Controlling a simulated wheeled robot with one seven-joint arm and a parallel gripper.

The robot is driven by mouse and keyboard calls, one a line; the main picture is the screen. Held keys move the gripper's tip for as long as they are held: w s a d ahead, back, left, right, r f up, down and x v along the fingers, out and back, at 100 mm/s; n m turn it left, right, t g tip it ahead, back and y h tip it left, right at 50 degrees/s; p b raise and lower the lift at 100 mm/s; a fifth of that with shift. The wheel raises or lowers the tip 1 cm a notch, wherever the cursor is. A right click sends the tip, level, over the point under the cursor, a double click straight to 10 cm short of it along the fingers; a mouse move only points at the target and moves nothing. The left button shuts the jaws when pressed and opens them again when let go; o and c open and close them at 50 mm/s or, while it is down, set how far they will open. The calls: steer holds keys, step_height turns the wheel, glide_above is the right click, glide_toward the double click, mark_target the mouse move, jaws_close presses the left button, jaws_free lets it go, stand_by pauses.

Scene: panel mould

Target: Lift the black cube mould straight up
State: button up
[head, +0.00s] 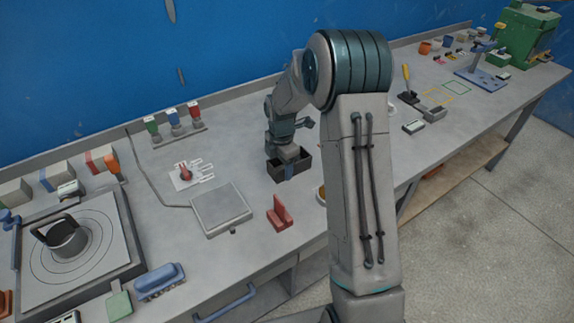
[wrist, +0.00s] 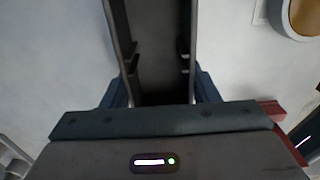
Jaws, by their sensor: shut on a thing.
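The black cube mould (head: 277,172) is on or just above the middle of the grey bench; I cannot tell if its base touches the top. My gripper (head: 289,170) points down over it, with a blue finger against its near side. In the wrist view the mould (wrist: 122,45) shows as two dark walls around a grey inside. The blue fingers of my gripper (wrist: 162,90) sit on both outer sides of the mould, shut on it. The lower part of the mould is hidden by the gripper body.
A grey square plate (head: 221,208) and a red angled block (head: 280,213) stand near the mould, on the left and front. A red-handled item (head: 184,174) lies further left. A round-rimmed thing (wrist: 303,18) is close by. My arm hides part of the bench right of the mould.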

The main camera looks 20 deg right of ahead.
step_height(320, 180, up, 8)
steer(key=p, duration=0.4)
steer(key=shift+f+p, duration=0.25)
steer(key=shift+p, duration=0.15)
stand_by(0.7)
